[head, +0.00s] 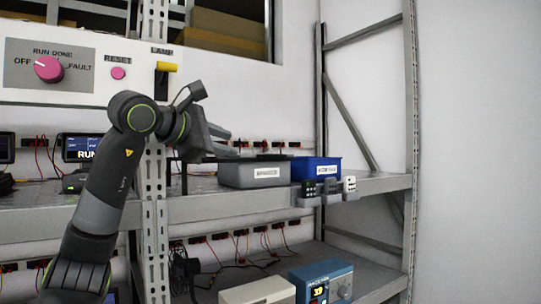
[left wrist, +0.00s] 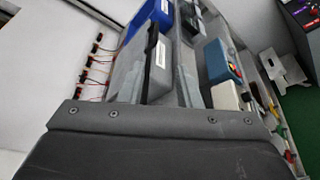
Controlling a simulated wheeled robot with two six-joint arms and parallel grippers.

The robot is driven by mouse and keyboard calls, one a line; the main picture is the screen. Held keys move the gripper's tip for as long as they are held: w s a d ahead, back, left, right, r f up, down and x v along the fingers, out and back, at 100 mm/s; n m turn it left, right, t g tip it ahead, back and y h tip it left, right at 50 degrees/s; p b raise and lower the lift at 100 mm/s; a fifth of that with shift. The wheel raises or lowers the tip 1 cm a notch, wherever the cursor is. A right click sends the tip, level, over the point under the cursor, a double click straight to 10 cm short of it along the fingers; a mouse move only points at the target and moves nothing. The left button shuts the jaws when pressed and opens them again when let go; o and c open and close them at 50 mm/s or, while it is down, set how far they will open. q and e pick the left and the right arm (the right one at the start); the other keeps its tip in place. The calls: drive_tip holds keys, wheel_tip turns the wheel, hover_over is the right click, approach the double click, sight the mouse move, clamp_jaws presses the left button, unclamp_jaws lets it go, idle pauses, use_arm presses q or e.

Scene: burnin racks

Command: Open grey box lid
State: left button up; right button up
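The grey box (head: 236,175) stands on the middle shelf, with a white label on its front. Its thin dark lid (head: 268,157) lies flat across the top and looks shut. In the left wrist view the grey box (left wrist: 164,75) lies ahead of the fingers, with the dark lid (left wrist: 152,38) along its edge. My left gripper (head: 229,141) is above and to the left of the box's top in the head view. Its two fingers are apart with nothing held; they also show in the left wrist view (left wrist: 160,66). Contact with the lid cannot be told. My right gripper is out of view.
A blue box (head: 316,170) stands just right of the grey box. Small grey holders (head: 325,190) sit at the shelf's front edge. A rack upright (head: 154,230) stands behind my left arm. A blue instrument (head: 322,281) and a pale box (head: 257,291) are on the lower shelf.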

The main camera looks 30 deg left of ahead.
sight(268, 156)
use_arm(q)
drive_tip(key=p+x, duration=0.2)
drive_tip(key=x, duration=0.3)
drive_tip(key=p+x, duration=0.3)
drive_tip(key=x, duration=0.3)
drive_tip(key=p+x, duration=0.3)
drive_tip(key=x, duration=0.2)
drive_tip(key=shift+w+a, duration=0.35)
drive_tip(key=shift+a, duration=0.05)
drive_tip(key=shift+w+f, duration=0.1)
drive_tip(key=shift+w, duration=0.15)
clamp_jaws()
drive_tip(key=shift+s+f, duration=0.1)
drive_tip(key=shift+f, duration=0.05)
